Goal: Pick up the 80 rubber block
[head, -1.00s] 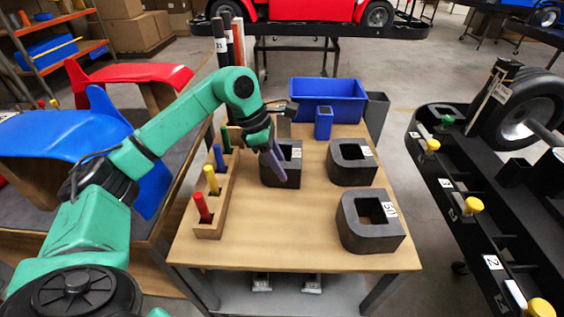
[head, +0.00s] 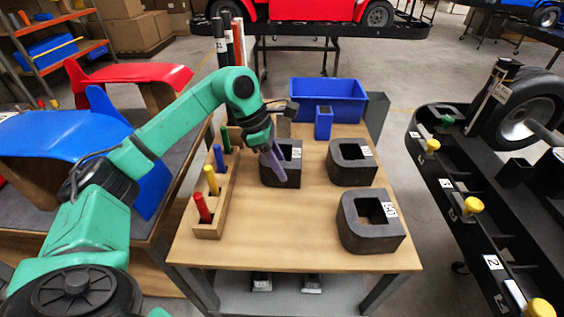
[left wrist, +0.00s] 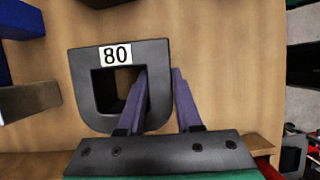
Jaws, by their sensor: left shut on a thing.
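The 80 rubber block (head: 294,168) is a dark grey, U-shaped block with a square hole. It rests on the wooden table top at the middle left, with no clear gap under it. In the left wrist view the block (left wrist: 86,100) shows its white "80" label on the far edge. My left gripper (head: 274,170) is shut on the block's wall. In the left wrist view, one purple finger of the gripper (left wrist: 161,78) is in the hole and the other is outside the right wall. The lower finger tips are partly hidden. My right gripper is not in view.
Two similar dark blocks stand to the right, one further back (head: 340,177) and one in front (head: 355,238). A wooden rack (head: 208,230) with coloured pegs is on the left. A blue bin (head: 345,101) and a small blue box (head: 324,124) are behind. The table's front left is clear.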

